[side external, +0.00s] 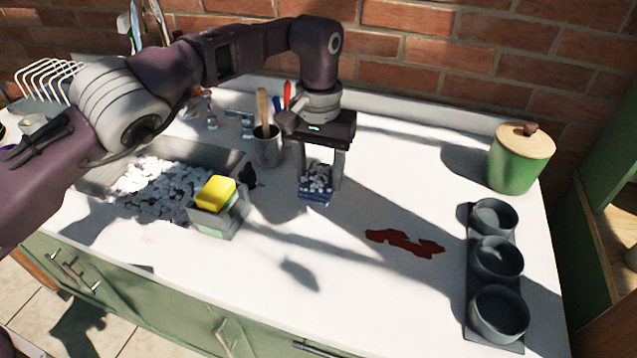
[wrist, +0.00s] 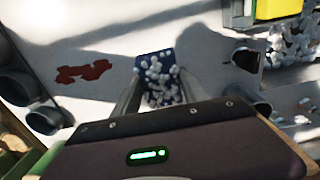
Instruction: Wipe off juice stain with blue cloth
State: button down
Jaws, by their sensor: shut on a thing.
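The blue cloth (side external: 314,190), patterned with white blotches, is at the middle of the white tabletop, between the fingers of my gripper (side external: 320,181). It also shows in the wrist view (wrist: 155,62), between the two grey fingers of my gripper (wrist: 157,88). The fingers are shut on the cloth, low at the table surface; I cannot tell whether the cloth touches the table. The dark red juice stain (side external: 405,242) lies on the tabletop to the right of the cloth and nearer the front edge. In the wrist view the stain (wrist: 84,72) is left of the cloth.
A dark tray with three grey pots (side external: 497,258) stands right of the stain. A green lidded canister (side external: 517,162) is at the back right. A utensil cup (side external: 268,148), a yellow sponge (side external: 215,192) in a holder and a pebble-filled basin (side external: 155,195) are on the left. The table between cloth and stain is clear.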

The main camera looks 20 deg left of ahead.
jog(key=shift+r, duration=1.1)
dwell(0.8)
